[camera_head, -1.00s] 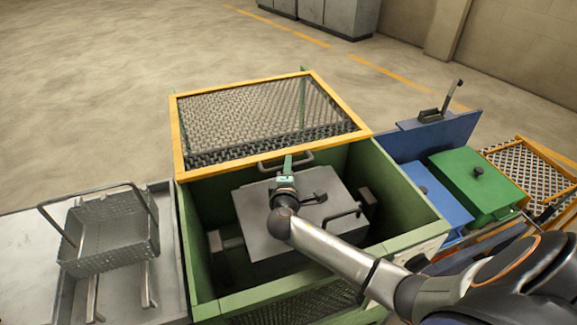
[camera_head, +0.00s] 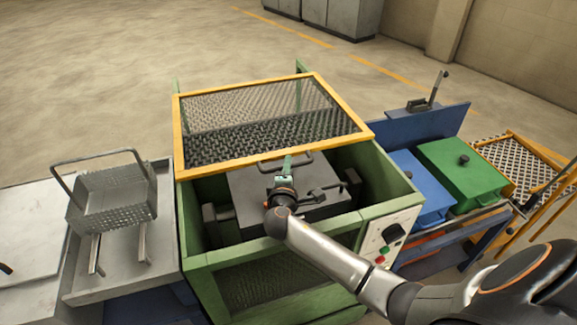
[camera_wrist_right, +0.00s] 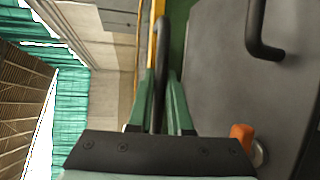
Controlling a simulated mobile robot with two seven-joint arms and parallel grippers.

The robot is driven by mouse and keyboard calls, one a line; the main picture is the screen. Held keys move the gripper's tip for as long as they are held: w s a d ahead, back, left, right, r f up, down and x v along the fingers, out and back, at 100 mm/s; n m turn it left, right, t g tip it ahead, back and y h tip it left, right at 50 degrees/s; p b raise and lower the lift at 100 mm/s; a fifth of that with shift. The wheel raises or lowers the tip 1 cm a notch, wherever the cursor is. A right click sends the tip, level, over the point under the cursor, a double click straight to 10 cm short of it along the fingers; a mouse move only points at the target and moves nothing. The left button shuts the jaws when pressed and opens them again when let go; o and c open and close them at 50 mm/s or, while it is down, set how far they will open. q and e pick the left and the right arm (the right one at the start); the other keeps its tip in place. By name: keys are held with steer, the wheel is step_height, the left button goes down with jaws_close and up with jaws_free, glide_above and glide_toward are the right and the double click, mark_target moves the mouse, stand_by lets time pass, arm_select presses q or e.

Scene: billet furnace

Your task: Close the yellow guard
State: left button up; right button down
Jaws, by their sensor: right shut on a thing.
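The yellow guard (camera_head: 268,163) is a yellow frame with grey mesh over the back part of the green box (camera_head: 395,190). The front part of the box is uncovered. A dark bar handle (camera_head: 300,164) sits at the guard's front edge. My right gripper (camera_head: 287,164) is at this handle. In the right wrist view its green fingers (camera_wrist_right: 160,112) lie on both sides of the dark handle bar (camera_wrist_right: 159,90), shut on it. The guard's yellow edge (camera_wrist_right: 152,45) shows behind the bar. My left gripper is not in view.
Inside the box is a grey block (camera_head: 250,205) with black handles. A perforated basket (camera_head: 115,195) stands on the left bench. At right are a blue box (camera_head: 415,190), a green lidded box (camera_head: 460,172) and a mesh panel (camera_head: 515,160). A control panel (camera_head: 390,240) is on the box's front.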

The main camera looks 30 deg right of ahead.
steer(key=shift+s, duration=0.2)
steer(key=shift+w, duration=0.1)
steer(key=c, duration=0.8)
jaws_free()
steer(key=shift+c, duration=0.2)
steer(key=shift+a, duration=0.1)
steer(key=v, duration=1.2)
steer(key=shift+b, duration=0.3)
steer(key=shift+a+r, duration=0.1)
steer(key=shift+a, duration=0.05)
